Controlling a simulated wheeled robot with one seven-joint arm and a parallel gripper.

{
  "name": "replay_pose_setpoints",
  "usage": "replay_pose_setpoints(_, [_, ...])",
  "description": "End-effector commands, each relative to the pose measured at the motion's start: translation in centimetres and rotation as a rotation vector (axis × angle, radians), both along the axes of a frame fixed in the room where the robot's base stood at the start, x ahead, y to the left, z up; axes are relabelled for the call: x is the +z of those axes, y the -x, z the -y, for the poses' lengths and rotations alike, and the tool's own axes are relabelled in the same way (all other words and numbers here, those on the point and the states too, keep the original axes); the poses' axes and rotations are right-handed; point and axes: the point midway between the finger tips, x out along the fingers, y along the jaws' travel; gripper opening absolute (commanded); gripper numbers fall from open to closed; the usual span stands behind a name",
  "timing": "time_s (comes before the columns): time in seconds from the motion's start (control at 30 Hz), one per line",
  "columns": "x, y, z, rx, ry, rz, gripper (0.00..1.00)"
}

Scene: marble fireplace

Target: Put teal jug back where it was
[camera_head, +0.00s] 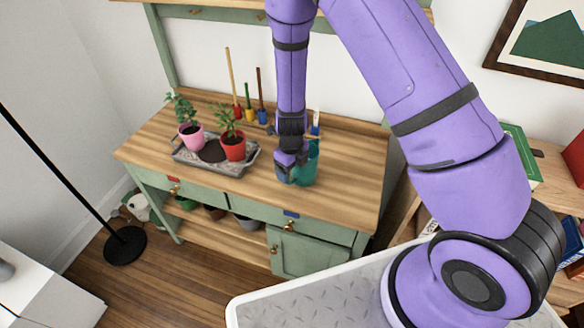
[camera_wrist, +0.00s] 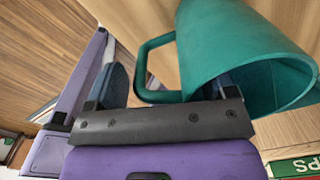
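The teal jug (camera_head: 311,165) stands on the wooden top of the green potting bench, towards its right side. In the wrist view the jug (camera_wrist: 225,40) shows large, with its open mouth to the right and its handle facing my gripper. My gripper (camera_head: 287,172) is low over the bench at the jug's left side and hides part of it. In the wrist view my gripper (camera_wrist: 175,85) has its two fingers wide apart, with the jug's handle (camera_wrist: 143,68) between them. I cannot tell whether a finger touches the jug.
Left on the bench (camera_head: 340,199), a grey tray (camera_head: 208,168) holds a pink pot (camera_head: 190,136) and a red pot (camera_head: 233,148) with plants. Several upright tools (camera_head: 249,115) stand behind. A bookshelf is at right. The bench front is clear.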

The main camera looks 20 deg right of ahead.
Motion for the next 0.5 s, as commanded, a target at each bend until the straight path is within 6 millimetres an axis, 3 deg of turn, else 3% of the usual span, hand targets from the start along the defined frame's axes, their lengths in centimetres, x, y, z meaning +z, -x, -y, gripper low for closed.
replay_pose_setpoints(0.27, [0.2, 0.0, 0.0, 0.0, 0.0, 0.0, 0.77])
replay_pose_setpoints(0.5, [3.1, 0.0, -0.1, 0.002, -0.001, 0.003, 0.77])
